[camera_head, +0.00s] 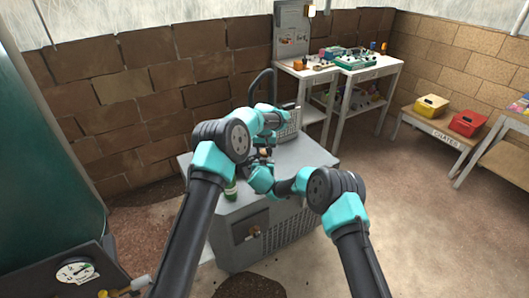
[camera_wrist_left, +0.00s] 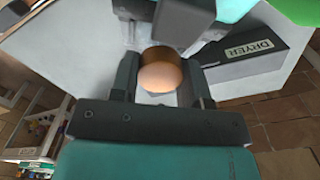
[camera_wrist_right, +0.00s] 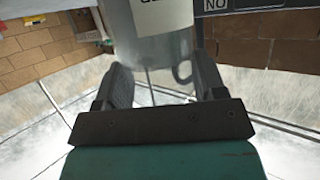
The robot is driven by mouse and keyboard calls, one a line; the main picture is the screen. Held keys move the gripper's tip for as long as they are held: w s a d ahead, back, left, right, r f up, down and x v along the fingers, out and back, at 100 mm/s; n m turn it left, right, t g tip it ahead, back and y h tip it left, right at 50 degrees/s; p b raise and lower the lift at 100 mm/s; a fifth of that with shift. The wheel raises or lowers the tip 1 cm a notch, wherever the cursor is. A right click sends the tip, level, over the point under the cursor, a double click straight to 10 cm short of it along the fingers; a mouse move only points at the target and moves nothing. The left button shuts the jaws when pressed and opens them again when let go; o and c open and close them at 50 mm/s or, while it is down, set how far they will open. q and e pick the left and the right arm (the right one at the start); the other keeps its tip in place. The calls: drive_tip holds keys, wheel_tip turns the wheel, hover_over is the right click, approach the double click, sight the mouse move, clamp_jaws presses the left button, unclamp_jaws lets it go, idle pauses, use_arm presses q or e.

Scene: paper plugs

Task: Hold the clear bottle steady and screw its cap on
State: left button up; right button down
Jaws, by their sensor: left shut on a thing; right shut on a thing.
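My left gripper (camera_head: 264,150) reaches down over the grey worktop. In the left wrist view, its fingers (camera_wrist_left: 160,85) are shut on a round tan-brown cap (camera_wrist_left: 160,75). My right gripper (camera_head: 256,172) comes in low from the right, just below the left one. In the right wrist view, its fingers (camera_wrist_right: 155,85) are shut on the sides of the clear bottle (camera_wrist_right: 150,55), a greyish see-through cylinder with a white label. The bottle is mostly hidden by my grippers in the head view. I cannot tell whether the cap touches the bottle's neck.
A dark block labelled DRYER (camera_wrist_left: 250,55) lies close by. A yellow crate (camera_head: 431,107) and red crate (camera_head: 467,124) sit far right.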

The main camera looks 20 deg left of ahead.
use_arm(q)
drive_tip(key=m, duration=0.4)
drive_tip(key=shift+m, duration=0.3)
drive_tip(key=o, duration=1)
drive_tip(key=shift+r, duration=2.25)
drive_tip(key=shift+c, duration=0.3)
drive_tip(key=r+n, duration=0.2)
drive_tip(key=n, duration=0.1)
drive_tip(key=shift+r+n, duration=0.4)
drive_tip(key=shift+n, duration=0.5)
drive_tip(key=shift+r+n, duration=0.35)
drive_tip(key=shift+n, duration=0.55)
